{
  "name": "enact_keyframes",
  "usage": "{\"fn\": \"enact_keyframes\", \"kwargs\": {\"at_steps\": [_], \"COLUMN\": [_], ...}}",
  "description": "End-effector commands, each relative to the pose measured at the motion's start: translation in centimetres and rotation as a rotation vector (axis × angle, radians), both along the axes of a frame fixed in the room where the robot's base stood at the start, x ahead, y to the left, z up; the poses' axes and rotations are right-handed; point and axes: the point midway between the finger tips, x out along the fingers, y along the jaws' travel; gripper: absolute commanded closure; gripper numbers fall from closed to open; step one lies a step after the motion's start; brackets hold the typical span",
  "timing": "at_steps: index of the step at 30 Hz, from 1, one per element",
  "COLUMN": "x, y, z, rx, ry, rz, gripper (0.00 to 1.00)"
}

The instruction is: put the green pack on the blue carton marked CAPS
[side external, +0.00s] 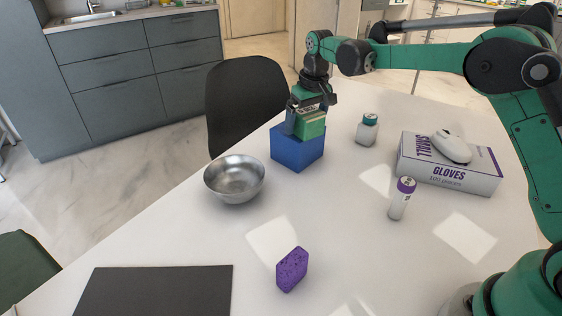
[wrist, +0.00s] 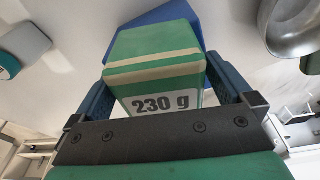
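The green pack (side external: 312,127) has pale bands and a white label reading "230 g", seen in the wrist view (wrist: 155,62). My gripper (side external: 306,122) points down with its dark blue fingers on opposite sides of the pack, shut on it. In the wrist view, my gripper (wrist: 158,88) has a finger against each side of the pack. The blue carton (side external: 298,155) stands on the table directly under the pack, and a corner of it shows in the wrist view (wrist: 178,14). The pack looks upright at the carton's top; a small gap cannot be ruled out. No CAPS marking is visible.
A metal bowl (side external: 235,180) stands left of the carton. A white bottle with a green cap (side external: 367,130) is to the right. Further right are a purple-capped tube (side external: 402,199) and a glove box (side external: 449,171) bearing a white mouse (side external: 452,147). A purple sponge-like block (side external: 292,269) is nearer.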

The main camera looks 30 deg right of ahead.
Motion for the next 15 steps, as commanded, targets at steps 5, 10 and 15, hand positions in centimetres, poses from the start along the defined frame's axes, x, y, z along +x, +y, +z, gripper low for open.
{"fn": "enact_keyframes", "kwargs": {"at_steps": [5, 10, 15], "x": [0.0, -0.1, -0.7], "y": [0.0, 0.0, 0.0], "z": [0.0, 1.3, 4.7], "rx": [0.000, 0.000, 0.000], "ry": [0.000, 0.000, 0.000], "rz": [0.000, 0.000, 0.000], "gripper": [0.00, 0.00, 0.00]}}
